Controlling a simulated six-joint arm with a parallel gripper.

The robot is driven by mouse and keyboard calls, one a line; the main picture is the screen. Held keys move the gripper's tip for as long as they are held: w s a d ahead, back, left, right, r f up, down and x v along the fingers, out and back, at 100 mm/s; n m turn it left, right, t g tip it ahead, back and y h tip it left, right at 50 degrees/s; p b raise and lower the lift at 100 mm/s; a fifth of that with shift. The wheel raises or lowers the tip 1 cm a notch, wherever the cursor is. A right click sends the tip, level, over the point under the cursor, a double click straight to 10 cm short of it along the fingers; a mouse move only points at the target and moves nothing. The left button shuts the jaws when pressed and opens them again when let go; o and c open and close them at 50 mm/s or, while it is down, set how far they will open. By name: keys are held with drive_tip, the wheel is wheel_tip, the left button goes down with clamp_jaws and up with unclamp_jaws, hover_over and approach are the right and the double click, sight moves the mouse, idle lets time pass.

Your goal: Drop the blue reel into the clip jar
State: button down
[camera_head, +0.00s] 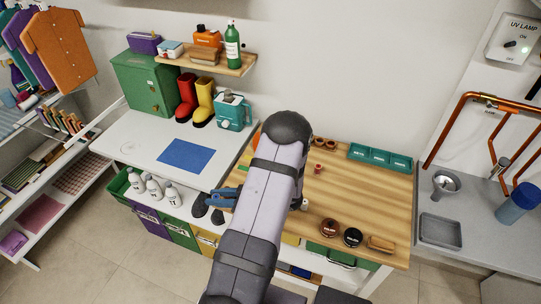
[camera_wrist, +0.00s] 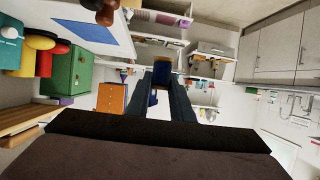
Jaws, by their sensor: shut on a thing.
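My gripper (camera_head: 222,197) shows at the left of my arm in the head view, in front of the white counter and wooden worktop. In the wrist view its fingers (camera_wrist: 161,88) are shut on a small blue reel (camera_wrist: 162,66) with tan on it, held at the fingertips in the air. In the head view the reel is too small to tell from the blue fingers. I cannot pick out the clip jar; my arm covers part of the worktop.
The wooden worktop (camera_head: 345,195) carries a teal tray (camera_head: 380,157), a red reel (camera_head: 319,169) and round tins (camera_head: 330,228). The white counter (camera_head: 130,140) has a blue mat (camera_head: 187,156), boots (camera_head: 186,100) and a teal container (camera_head: 233,112). White bottles (camera_head: 153,188) stand below its front edge.

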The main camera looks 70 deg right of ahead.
drive_tip(key=s+d+r+m+h, duration=0.2)
drive_tip(key=s+d+h, duration=0.1)
drive_tip(key=d, duration=0.5)
drive_tip(key=s+d+r+m+g+h+p, duration=0.1)
drive_tip(key=s+d+r+m+h, duration=0.1)
drive_tip(key=d, duration=0.7)
drive_tip(key=s+d+r+m+g+h+p, duration=0.1)
drive_tip(key=s+d+r+m+h, duration=0.2)
drive_tip(key=s+d, duration=0.3)
drive_tip(key=d+m, duration=0.1)
drive_tip(key=d, duration=0.2)
drive_tip(key=shift+h, duration=0.4)
drive_tip(key=shift+d+f, duration=0.1)
drive_tip(key=shift+s, duration=0.1)
wheel_tip(320, 180, down, 6)
drive_tip(key=b, duration=0.4)
drive_tip(key=c, duration=1.5)
unclamp_jaws()
